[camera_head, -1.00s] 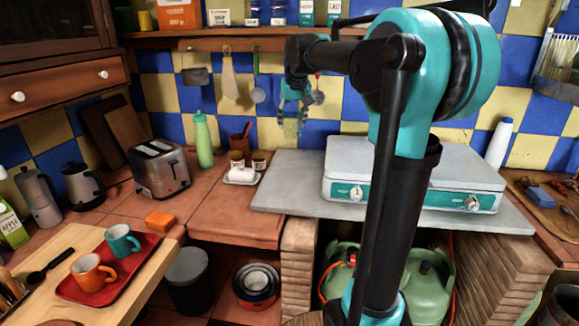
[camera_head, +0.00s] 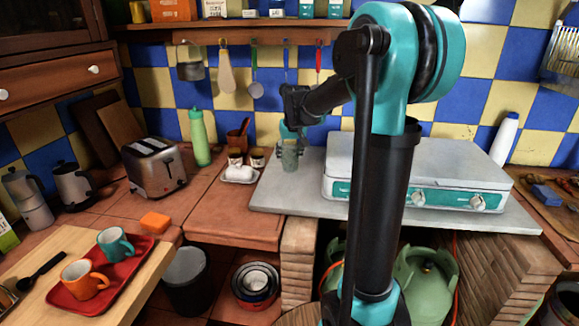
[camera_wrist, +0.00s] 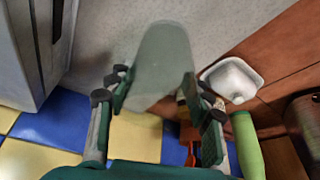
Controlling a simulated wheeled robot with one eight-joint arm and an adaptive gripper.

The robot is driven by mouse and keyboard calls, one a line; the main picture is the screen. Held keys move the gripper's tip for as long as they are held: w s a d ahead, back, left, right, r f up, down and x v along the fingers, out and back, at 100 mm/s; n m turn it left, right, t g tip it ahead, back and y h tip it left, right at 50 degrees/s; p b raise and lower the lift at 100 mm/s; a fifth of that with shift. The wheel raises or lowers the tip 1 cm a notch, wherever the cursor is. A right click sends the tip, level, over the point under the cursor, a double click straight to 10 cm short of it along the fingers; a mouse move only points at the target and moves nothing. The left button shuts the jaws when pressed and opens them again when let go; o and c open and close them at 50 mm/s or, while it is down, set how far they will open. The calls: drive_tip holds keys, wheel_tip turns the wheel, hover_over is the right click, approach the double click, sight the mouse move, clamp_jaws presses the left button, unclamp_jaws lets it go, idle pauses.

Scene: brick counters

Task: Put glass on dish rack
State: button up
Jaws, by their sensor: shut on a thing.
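The glass (camera_head: 289,156) is a clear, faintly greenish tumbler, seen in the head view at the left back part of the grey slab. It looks upright; I cannot tell whether it touches the slab. My gripper (camera_head: 291,133) is shut on it, partly hidden behind my arm. In the wrist view the glass (camera_wrist: 166,55) stands out between the two green fingers of my gripper (camera_wrist: 155,88). A wire rack (camera_head: 561,62), perhaps the dish rack, hangs on the tiled wall at the upper right, cut by the frame edge.
A white-topped stove (camera_head: 420,165) stands right of the glass on the grey slab (camera_head: 285,194). A white butter dish (camera_head: 239,174), small jars and a green bottle (camera_head: 200,138) stand to the left. Utensils (camera_head: 255,88) hang behind. A white bottle (camera_head: 504,138) stands right.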

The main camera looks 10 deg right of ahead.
sight(290, 165)
drive_tip(key=shift+f, duration=2.4)
drive_tip(key=shift+f, duration=0.1)
drive_tip(key=o, duration=1.3)
